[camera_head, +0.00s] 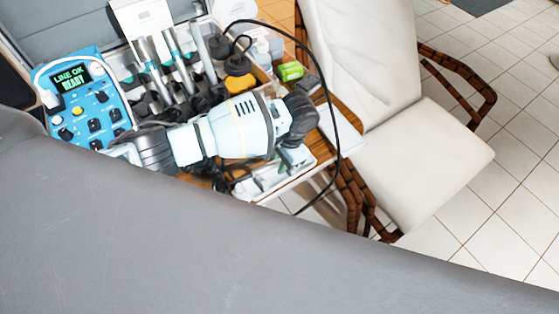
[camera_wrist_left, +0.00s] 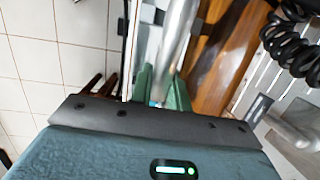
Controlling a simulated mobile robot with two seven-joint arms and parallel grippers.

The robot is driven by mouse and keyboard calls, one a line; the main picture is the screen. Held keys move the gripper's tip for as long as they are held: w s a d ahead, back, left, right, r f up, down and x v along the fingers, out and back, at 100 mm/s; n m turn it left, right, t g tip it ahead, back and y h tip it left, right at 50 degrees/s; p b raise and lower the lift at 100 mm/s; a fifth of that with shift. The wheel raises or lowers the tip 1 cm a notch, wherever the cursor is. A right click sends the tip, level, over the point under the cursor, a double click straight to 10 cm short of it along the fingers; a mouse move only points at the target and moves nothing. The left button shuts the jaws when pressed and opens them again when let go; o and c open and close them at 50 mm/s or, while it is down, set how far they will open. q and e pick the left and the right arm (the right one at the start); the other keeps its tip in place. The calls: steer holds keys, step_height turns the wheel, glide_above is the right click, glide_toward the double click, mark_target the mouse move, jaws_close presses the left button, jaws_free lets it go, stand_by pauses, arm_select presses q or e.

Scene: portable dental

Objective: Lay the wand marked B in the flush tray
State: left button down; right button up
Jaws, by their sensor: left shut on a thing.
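My left gripper (camera_head: 294,160) hangs below its black wrist over the right front of the work surface. In the left wrist view, its green fingers (camera_wrist_left: 160,94) are shut on a shiny metal wand (camera_wrist_left: 177,42). No letter can be read on this wand. Several more silver wands (camera_head: 152,62) stand in holders behind my arm, and their marks are too small to read. A pale tray (camera_head: 268,182) is partly visible below my gripper; my arm hides part of it, and I cannot tell for sure that it is the flush tray. My right gripper is not in view.
A blue control unit (camera_head: 80,98) reads "LINE OK READY" at the left. A yellow-and-black container (camera_head: 239,80) and a green box (camera_head: 290,71) stand behind. A cream chair (camera_head: 410,175) is at right; grey padding (camera_head: 200,245) fills the front.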

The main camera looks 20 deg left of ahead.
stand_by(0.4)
arm_select(q)
steer(key=shift+f, duration=0.2)
steer(key=shift+f, duration=0.6)
stand_by(0.5)
steer(key=c, duration=1.3)
jaws_free()
steer(key=shift+o, duration=0.2)
steer(key=shift+w+r, duration=0.1)
